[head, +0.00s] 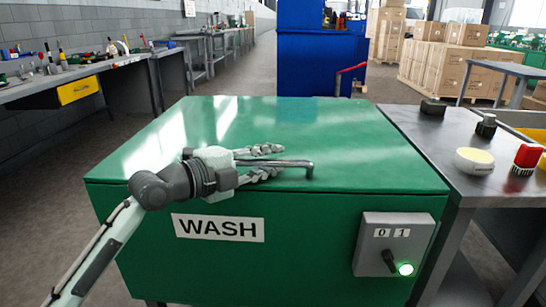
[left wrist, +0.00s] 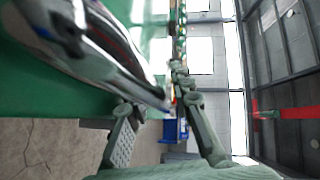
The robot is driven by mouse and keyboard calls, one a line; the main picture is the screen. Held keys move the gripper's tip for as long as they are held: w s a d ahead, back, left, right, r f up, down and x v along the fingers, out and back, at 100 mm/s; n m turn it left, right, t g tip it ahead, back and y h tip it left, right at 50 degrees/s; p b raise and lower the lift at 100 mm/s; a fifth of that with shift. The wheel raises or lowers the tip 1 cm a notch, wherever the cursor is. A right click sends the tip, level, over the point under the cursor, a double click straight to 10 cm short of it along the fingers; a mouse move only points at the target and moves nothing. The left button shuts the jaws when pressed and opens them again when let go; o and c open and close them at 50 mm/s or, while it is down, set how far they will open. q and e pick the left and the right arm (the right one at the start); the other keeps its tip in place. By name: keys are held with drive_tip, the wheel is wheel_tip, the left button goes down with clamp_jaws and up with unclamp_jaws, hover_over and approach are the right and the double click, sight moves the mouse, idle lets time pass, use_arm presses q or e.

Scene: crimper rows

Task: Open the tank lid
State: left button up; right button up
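The green tank (head: 150,235), labelled WASH, stands in the middle of the head view. Its flat green lid (head: 340,130) lies shut on top. A metal bar handle (head: 296,163) is at the lid's front edge; it shows large and blurred in the left wrist view (left wrist: 120,55). My left gripper (head: 272,161) is at the handle with its fingers apart, one on either side of the bar in the head view. In the left wrist view the open fingers (left wrist: 160,110) show near the bar's end. Contact cannot be told. My right gripper is out of view.
A control box (head: 395,244) with a knob and lit green button is on the tank's front right. A blue cabinet (head: 315,60) stands behind.

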use_arm(q)
drive_tip(key=shift+w+d+f, duration=0.1)
drive_tip(key=shift+w+d, duration=0.2)
clamp_jaws()
